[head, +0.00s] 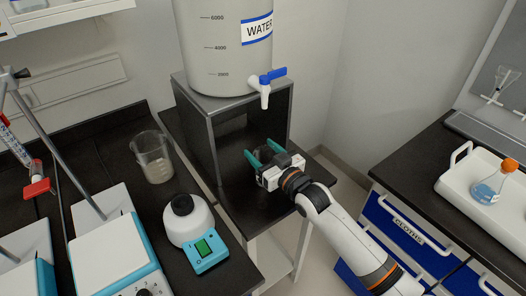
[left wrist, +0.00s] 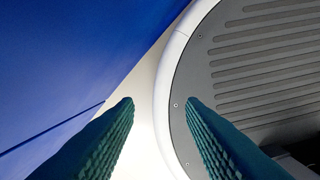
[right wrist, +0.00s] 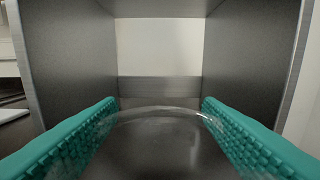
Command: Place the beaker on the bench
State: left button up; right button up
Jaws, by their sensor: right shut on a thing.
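My right gripper (head: 260,149) is shut on a clear glass beaker (right wrist: 160,112), in front of the opening of the grey stand. The beaker's curved rim shows between the teal fingers in the right wrist view; in the head view it is mostly hidden by the gripper. Whether its base touches the dark surface below cannot be told. The dark bench (head: 178,205) lies to the left. A second beaker (head: 152,157) with pale contents stands upright on it. My left gripper (left wrist: 160,101) is open, its fingers apart with nothing between them; it is outside the head view.
A water tank (head: 225,50) with a blue-handled tap (head: 265,88) sits on the grey stand (head: 205,130). A white and teal device (head: 190,222) and a hotplate stirrer (head: 115,255) occupy the bench. A white tray (head: 455,185) with a blue-liquid flask (head: 488,188) is on the right counter.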

jog(key=shift+f, duration=0.1)
jog(key=o, duration=1.3)
jog(key=shift+r, duration=0.25)
jog(key=v, duration=1.2)
jog(key=shift+f+b, duration=0.1)
jog(key=shift+b, duration=0.3)
